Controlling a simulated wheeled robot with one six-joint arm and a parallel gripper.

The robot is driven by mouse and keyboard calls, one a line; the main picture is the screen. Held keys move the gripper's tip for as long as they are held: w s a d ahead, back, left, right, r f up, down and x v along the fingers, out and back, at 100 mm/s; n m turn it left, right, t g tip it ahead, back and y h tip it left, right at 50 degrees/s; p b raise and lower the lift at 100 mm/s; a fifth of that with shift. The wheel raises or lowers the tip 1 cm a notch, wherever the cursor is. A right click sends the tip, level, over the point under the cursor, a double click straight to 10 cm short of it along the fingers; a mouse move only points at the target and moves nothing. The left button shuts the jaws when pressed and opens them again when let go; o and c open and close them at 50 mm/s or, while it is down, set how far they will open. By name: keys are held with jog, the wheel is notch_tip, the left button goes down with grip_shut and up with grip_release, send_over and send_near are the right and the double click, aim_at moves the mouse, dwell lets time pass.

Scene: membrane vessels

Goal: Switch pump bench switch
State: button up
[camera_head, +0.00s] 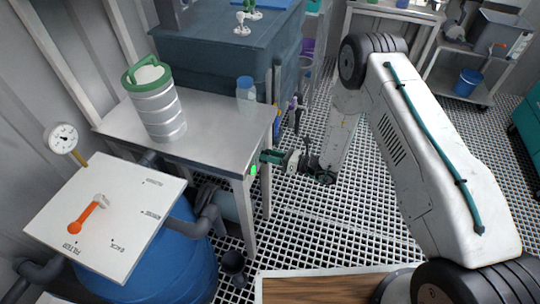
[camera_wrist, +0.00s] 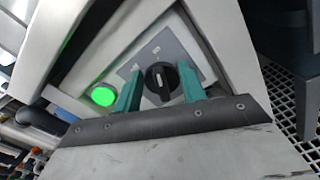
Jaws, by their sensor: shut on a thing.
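The pump bench switch (camera_wrist: 161,78) is a black rotary knob on a grey plate, seen in the wrist view. A lit green lamp (camera_wrist: 103,96) sits to its left; the lamp also shows in the head view (camera_head: 253,170) at the bench's front corner. My gripper (camera_wrist: 160,88) has its two green fingers on either side of the knob, shut on it. In the head view my gripper (camera_head: 268,157) reaches the side of the metal bench (camera_head: 215,125) from the right, and the knob is hidden there.
On the bench stand a ribbed metal canister (camera_head: 157,108) with a green collar and a blue-capped bottle (camera_head: 246,88). A white filter panel (camera_head: 130,222) with an orange lever covers a blue tank (camera_head: 180,270). A dark cup (camera_head: 232,263) is near the bench leg.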

jog(key=n, duration=0.7)
jog(key=s+n, duration=0.1)
jog(key=n, duration=0.3)
jog(key=shift+a, duration=0.1)
jog(key=shift+n, duration=0.3)
dwell(0.4)
jog(key=o, duration=1)
jog(key=shift+c, duration=0.2)
jog(key=v, duration=0.7)
jog(key=shift+s+d, duration=0.15)
jog(key=shift+d, duration=0.2)
